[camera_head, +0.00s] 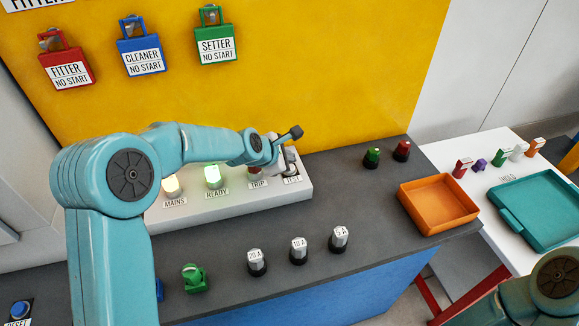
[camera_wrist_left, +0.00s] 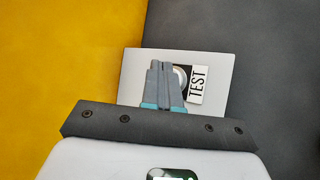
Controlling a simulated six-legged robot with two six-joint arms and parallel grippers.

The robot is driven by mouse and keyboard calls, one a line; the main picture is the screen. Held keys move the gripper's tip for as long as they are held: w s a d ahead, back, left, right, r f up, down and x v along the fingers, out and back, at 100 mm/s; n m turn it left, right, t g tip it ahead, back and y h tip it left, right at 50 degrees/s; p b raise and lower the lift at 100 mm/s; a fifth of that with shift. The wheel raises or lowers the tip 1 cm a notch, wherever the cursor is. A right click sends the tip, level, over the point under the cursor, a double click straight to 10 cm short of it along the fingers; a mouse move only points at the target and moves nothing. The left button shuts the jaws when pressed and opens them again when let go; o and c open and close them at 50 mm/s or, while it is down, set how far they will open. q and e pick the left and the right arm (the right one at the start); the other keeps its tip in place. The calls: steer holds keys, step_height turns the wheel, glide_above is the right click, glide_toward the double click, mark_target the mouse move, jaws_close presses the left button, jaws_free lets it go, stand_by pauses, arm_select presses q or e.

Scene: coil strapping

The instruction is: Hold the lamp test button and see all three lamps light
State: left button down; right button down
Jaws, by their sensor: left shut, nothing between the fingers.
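The panel (camera_head: 230,207) carries a row of lamps. The MAINS lamp (camera_head: 171,187) glows pale yellow and the READY lamp (camera_head: 213,177) glows green. My left gripper (camera_head: 287,157) is shut and empty over the TEST end of the panel. In the left wrist view its closed fingers (camera_wrist_left: 161,68) partly cover the pale round test button (camera_wrist_left: 180,76) beside the TEST label (camera_wrist_left: 198,84). I cannot tell whether they press it. My right gripper is out of view.
Lockout tags hang on the yellow wall.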

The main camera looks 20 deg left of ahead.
arm_select(q)
steer(key=shift+f, duration=0.15)
stand_by(0.7)
steer(key=shift+f, duration=0.3)
steer(key=shift+f+b, duration=0.6)
steer(key=shift+b, duration=0.1)
stand_by(0.9)
steer(key=shift+r, duration=0.15)
steer(key=shift+r+p, duration=0.85)
steer(key=shift+p, duration=0.15)
step_height(320, 180, up, 5)
steer(key=p, duration=0.5)
steer(key=shift+r+p, duration=0.1)
steer(key=shift+p, duration=0.2)
